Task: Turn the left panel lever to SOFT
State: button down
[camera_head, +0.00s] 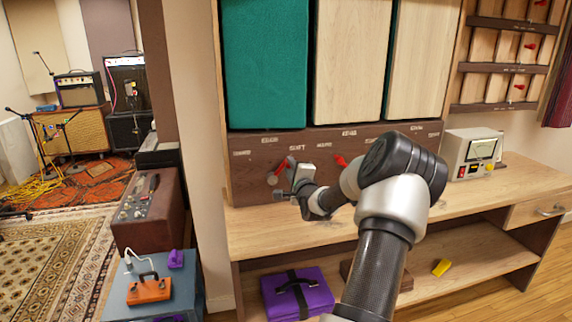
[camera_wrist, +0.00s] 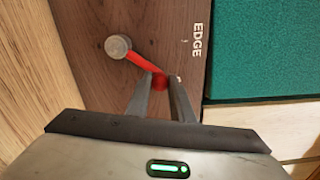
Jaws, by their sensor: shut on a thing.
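The left panel lever (camera_head: 280,167) is red with a round grey pivot, on the dark brown wooden panel (camera_head: 240,185). In the wrist view, the lever (camera_wrist: 143,63) runs from its grey pivot (camera_wrist: 118,47) to a red tip between my fingers. My gripper (camera_wrist: 160,82) is shut on the tip end; it shows from the side in the head view (camera_head: 289,168). A small white mark beside my finger in the wrist view is mostly hidden.
A second red lever (camera_head: 341,161) sits farther right on the panel, close to my arm. Teal and wooden boards (camera_head: 265,65) stand above the panel. A wooden counter (camera_head: 255,215) runs below it. A grey meter box (camera_head: 472,153) stands on the counter at right.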

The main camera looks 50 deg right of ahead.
jog(key=shift+s+d+f+m, duration=0.25)
jog(key=shift+d+f+m, duration=0.1)
jog(key=shift+m, duration=0.35)
jog(key=c, duration=1.5)
grip_release()
jog(key=shift+c, duration=0.2)
jog(key=p+v, duration=0.2)
jog(key=v, duration=1.5)
jog(key=shift+s+p, duration=0.25)
jog(key=shift+p, duration=0.15)
jog(key=shift+w, duration=0.1)
